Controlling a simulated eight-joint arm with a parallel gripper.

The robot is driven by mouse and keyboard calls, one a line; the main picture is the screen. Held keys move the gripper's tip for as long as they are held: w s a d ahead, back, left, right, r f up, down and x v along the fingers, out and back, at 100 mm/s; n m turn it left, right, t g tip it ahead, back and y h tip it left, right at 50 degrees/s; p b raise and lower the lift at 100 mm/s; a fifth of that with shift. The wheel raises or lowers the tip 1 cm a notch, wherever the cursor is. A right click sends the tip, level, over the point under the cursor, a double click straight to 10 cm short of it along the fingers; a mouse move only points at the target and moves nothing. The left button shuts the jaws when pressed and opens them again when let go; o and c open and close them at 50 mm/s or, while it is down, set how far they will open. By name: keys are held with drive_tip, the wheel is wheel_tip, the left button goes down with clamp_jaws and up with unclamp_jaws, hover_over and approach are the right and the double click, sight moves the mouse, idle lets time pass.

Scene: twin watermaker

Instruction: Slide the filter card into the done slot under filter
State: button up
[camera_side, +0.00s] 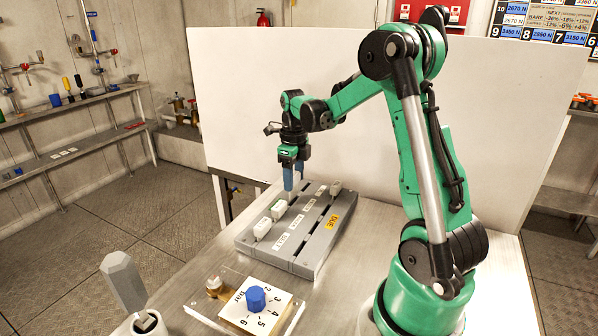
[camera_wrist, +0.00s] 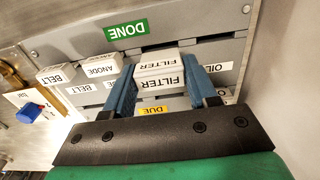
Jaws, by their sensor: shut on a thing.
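My gripper (camera_side: 296,187) points down over the far part of the grey rack (camera_side: 330,238). In the wrist view its blue fingers (camera_wrist: 160,62) are shut on the white filter card (camera_wrist: 160,70). The card is close to the upper row, where the belt card (camera_wrist: 62,73) and anode card (camera_wrist: 100,66) stand beneath the green done label (camera_wrist: 127,30). Two FILTER texts show between the fingers, one above the other. The card's lower edge is hidden, so I cannot tell how deep it sits in the slot. In the side view the fingers mostly hide it.
A yellow due label (camera_wrist: 153,109) marks the other row. A gauge plate with a blue knob (camera_side: 256,299) lies in front of the rack, and a grey-handled tool (camera_side: 124,283) stands at the front left.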

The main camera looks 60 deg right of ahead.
sight(294, 196)
drive_tip(key=shift+f, duration=1.85)
idle(0.4)
drive_tip(key=o, duration=1.2)
drive_tip(key=shift+r, duration=0.1)
drive_tip(key=shift+r, duration=2.7)
drive_tip(key=shift+a, duration=0.1)
